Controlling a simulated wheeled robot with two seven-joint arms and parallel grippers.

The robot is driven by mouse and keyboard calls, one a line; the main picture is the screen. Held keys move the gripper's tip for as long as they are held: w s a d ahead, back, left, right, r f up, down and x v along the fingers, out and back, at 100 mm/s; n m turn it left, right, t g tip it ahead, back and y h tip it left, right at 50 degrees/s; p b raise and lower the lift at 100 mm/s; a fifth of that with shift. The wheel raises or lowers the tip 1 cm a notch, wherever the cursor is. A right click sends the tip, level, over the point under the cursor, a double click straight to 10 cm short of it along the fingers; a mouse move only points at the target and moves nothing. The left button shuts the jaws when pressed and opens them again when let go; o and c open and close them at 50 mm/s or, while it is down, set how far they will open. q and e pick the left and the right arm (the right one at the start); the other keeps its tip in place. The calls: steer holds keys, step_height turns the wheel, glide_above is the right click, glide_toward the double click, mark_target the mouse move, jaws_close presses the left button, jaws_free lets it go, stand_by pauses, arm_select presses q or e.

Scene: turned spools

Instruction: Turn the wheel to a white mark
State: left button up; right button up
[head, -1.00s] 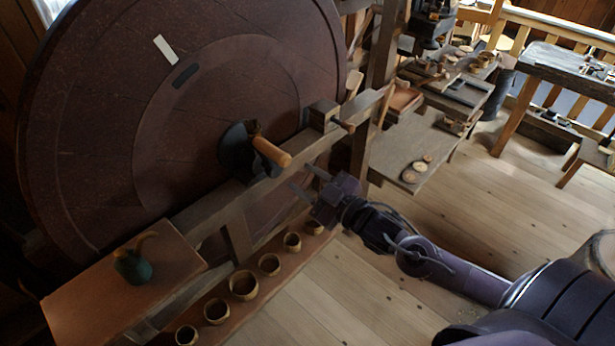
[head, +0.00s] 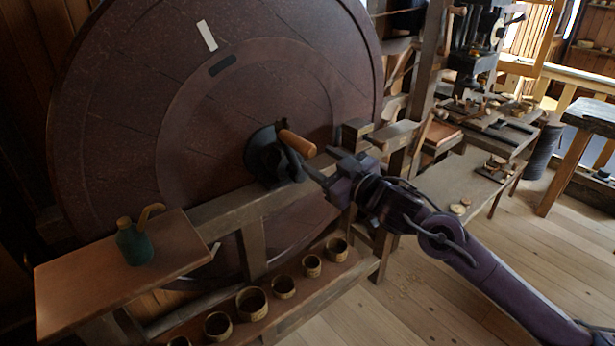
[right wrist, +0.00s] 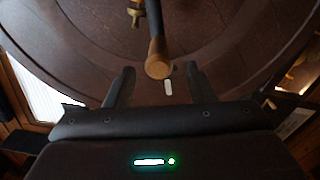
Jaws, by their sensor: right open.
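The large dark red wheel (head: 130,120) stands upright at the left. A white mark (head: 207,36) is near its upper rim, with a dark oblong mark (head: 222,65) just inward of it. A crank with an orange-brown wooden handle (head: 297,143) sticks out from the black hub (head: 266,158). My right gripper (head: 318,172) is open just right of and below the handle. In the right wrist view the handle (right wrist: 158,60) points towards the open fingers (right wrist: 157,84), end between them, not gripped. A white mark (right wrist: 168,87) shows beyond. My left gripper is out of view.
A wooden beam (head: 225,208) runs in front of the wheel below the hub. A green jug (head: 134,243) stands on a shelf (head: 60,280) at the lower left. Several round cups, one here (head: 251,302), line a low ledge. A cluttered workbench (head: 500,140) is at the right.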

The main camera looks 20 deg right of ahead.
mark_target(301, 146)
steer(key=shift+r, duration=0.3)
steer(key=shift+w+r, duration=0.2)
steer(key=shift+w, duration=0.05)
steer(key=p+x, duration=0.2)
steer(key=x, duration=0.4)
steer(key=shift+w+a+f, duration=0.1)
steer(key=shift+w, duration=0.1)
steer(key=shift+w+a, duration=0.2)
steer(key=shift+w, duration=0.15)
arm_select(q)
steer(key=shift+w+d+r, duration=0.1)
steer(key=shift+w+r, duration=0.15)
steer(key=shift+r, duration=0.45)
arm_select(e)
steer(key=shift+f, duration=0.1)
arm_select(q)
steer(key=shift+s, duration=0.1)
arm_select(e)
jaws_close()
